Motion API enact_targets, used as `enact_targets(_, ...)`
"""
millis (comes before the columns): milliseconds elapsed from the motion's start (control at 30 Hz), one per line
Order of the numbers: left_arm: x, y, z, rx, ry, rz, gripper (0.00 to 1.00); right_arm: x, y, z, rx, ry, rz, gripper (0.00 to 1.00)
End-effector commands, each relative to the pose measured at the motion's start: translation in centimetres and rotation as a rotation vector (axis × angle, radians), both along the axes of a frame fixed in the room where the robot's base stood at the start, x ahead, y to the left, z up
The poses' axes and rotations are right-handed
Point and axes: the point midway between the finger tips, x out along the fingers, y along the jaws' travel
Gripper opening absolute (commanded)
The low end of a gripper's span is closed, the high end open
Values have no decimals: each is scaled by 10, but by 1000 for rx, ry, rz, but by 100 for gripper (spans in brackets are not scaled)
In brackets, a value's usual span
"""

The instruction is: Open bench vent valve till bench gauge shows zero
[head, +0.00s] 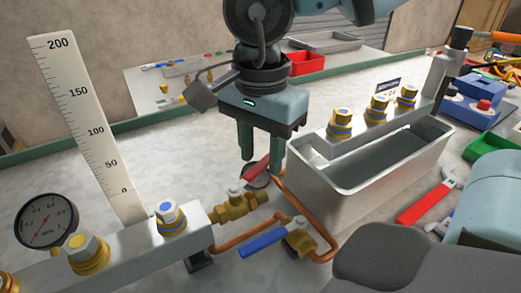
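The round bench gauge (46,220) stands at the lower left with a white dial marked in MPa; its needle is too small to read surely. A brass valve (235,206) with a red lever (257,168) sits on the pipe line at the middle. A second brass valve (300,241) with a blue lever (263,240) is below it to the right. I cannot tell by label which is the vent valve. My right gripper (261,160) points down, fingers apart, with the red lever showing between and near its fingertips; contact is unclear. My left gripper is not in view.
A grey manifold (130,250) with brass fittings runs along the lower left, beside an upright scale (88,120). Copper pipe (300,200) bends near the valves. An open metal trough (350,190) stands to the right.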

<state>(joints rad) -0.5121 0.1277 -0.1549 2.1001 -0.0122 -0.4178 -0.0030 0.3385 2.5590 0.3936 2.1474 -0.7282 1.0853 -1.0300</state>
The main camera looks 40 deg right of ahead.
Motion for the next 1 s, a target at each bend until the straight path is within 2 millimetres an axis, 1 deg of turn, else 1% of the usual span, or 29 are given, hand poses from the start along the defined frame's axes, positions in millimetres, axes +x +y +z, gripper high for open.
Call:
enact_targets(267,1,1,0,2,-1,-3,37,0,0,-1,0,0,0,37)
enact_targets(500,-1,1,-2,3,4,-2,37,0,0,-1,0,0,0,6)
enact_targets(567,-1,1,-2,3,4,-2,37,0,0,-1,0,0,0,0)
enact_targets(867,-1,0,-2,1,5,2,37,0,-1,-1,0,-1,1,0)
enact_targets(1000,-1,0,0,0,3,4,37,-2,-6,0,1,-1,4,0)
